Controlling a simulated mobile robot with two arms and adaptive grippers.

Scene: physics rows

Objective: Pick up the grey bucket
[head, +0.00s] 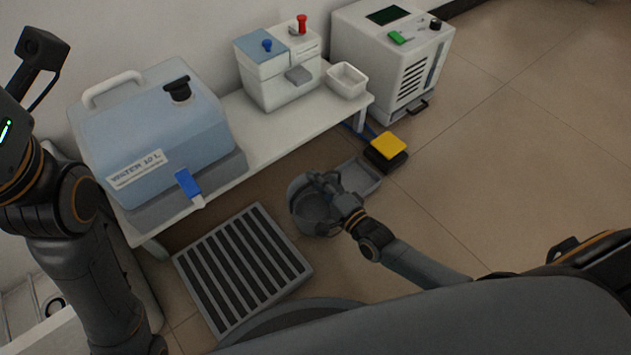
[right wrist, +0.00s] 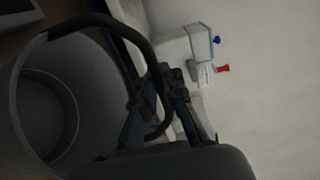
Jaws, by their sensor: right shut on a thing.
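The grey bucket (head: 299,212) is in front of the low white table in the head view, its open top facing up. My right gripper (head: 328,184) is at its rim and covers part of it. In the right wrist view the bucket (right wrist: 45,125) fills the left side, and its inside looks empty. Its dark curved handle (right wrist: 135,38) runs to my right gripper (right wrist: 150,103), whose fingers are shut on the handle. I cannot tell whether the bucket's base touches the floor. Of my left arm only links show at the left edge; its gripper is out of view.
A slatted grey grate (head: 243,268) lies left of the bucket. A shallow grey tray (head: 366,187) and a yellow-topped black pedal (head: 388,146) are to its right. The floor at right is clear.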

